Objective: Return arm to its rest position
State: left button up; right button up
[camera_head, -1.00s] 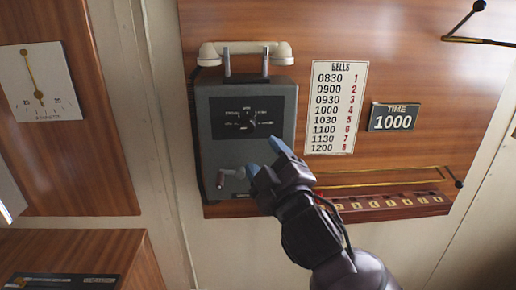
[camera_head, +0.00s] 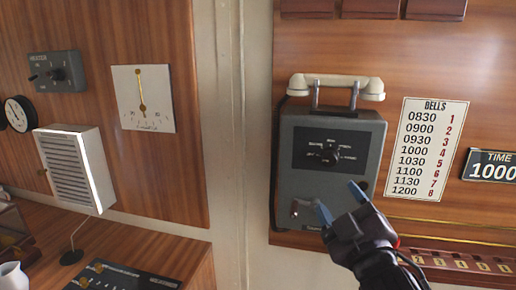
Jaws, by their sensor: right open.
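My right gripper (camera_head: 338,204) shows at the lower right, with its blue-tipped fingers spread apart and nothing between them. I cannot tell whether a finger touches the box. A cream handset (camera_head: 335,85) lies across the cradle on top. My left gripper is not in view.
A bells time chart (camera_head: 427,150) and a time sign (camera_head: 491,166) hang to the right. A gauge plate (camera_head: 143,98) and a white louvred box (camera_head: 75,168) are to the left. A console panel (camera_head: 120,276) lies at the lower left. The pale wall strip between the panels is clear.

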jog(key=d+f+m+g, duration=0.2)
jog(key=d+f+m, duration=0.1)
jog(key=f, duration=0.9)
jog(key=d+f+m+g, duration=0.2)
jog(key=f+m, duration=0.1)
jog(key=f, duration=0.8)
jog(key=s+d+f+m+g+h, duration=0.1)
jog(key=s+d+f+m+g, duration=0.1)
jog(key=s+f, duration=0.6)
jog(key=s+d+f+m+g+h, duration=0.1)
jog(key=s+d+f+g+h, duration=0.1)
jog(key=s+f, duration=0.6)
notch_tip(320, 180, down, 4)
jog(key=shift+s+d+f+m+g+b, duration=0.3)
jog(key=shift+d+m+g+b, duration=0.25)
jog(key=shift+d, duration=0.65)
